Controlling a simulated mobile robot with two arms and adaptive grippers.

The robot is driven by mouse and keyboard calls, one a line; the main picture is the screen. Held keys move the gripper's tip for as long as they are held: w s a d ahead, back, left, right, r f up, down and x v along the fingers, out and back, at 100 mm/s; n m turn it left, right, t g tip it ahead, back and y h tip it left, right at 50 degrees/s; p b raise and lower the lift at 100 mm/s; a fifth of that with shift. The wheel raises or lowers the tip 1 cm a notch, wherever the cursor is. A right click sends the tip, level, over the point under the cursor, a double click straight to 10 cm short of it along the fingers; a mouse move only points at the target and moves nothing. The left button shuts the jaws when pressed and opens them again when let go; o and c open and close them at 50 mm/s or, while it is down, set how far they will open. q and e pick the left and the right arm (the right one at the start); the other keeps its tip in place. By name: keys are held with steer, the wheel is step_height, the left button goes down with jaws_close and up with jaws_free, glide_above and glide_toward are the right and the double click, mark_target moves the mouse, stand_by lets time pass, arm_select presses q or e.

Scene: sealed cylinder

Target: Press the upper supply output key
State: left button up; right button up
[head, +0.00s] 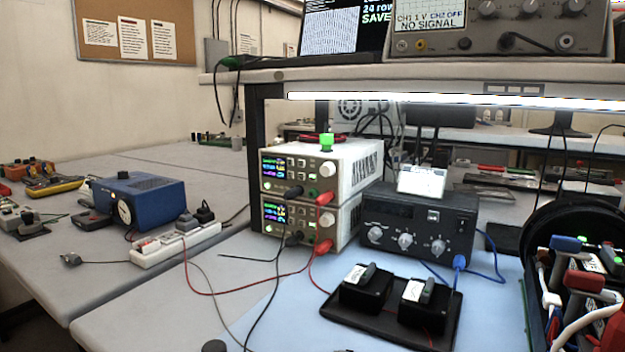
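Two bench power supplies stand stacked under the shelf in the head view. The upper supply (343,168) has a lit colour display (273,166), small pale keys (302,170) beside it and a round knob (328,168). A black plug and a red plug sit in its lower front. The lower supply (345,218) has the same layout and a lit display (274,214). The markings on the keys are too small to read, so I cannot tell which one is the output key. Neither of my grippers is in view.
Red and black leads hang in front of the supplies onto the blue mat (250,310). A dark instrument (420,222) stands close at their right. A black tray (335,312) with two black boxes lies in front. A white power strip (175,246) lies left.

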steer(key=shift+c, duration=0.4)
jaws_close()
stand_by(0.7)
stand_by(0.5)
